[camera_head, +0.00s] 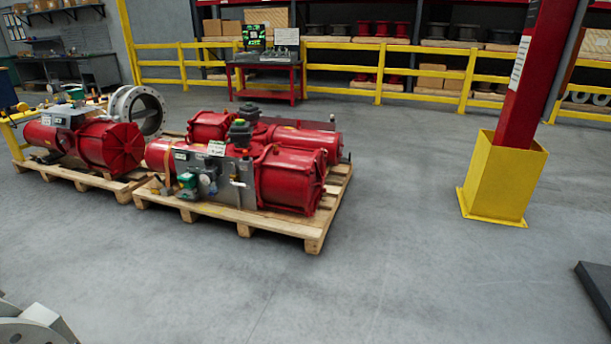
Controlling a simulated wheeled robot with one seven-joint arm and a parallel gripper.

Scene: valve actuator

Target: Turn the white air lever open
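The red valve actuator (290,180) lies on a wooden pallet (285,226) left of the picture's middle. A grey control panel (237,188) with gauges and small fittings is on its near side. A small pale spot on that panel (238,184) may be the white air lever; it is too small to tell its position. A green fitting (187,183) sits at the panel's left. My gripper is not in view. A grey-white rounded part at the bottom left corner may be mine.
Another red actuator (110,146) lies on a pallet to the left. A red column with a yellow guard (501,178) stands at the right. A dark flat edge (596,285) shows at the lower right. Yellow railings (424,72) run behind. The grey floor in front is clear.

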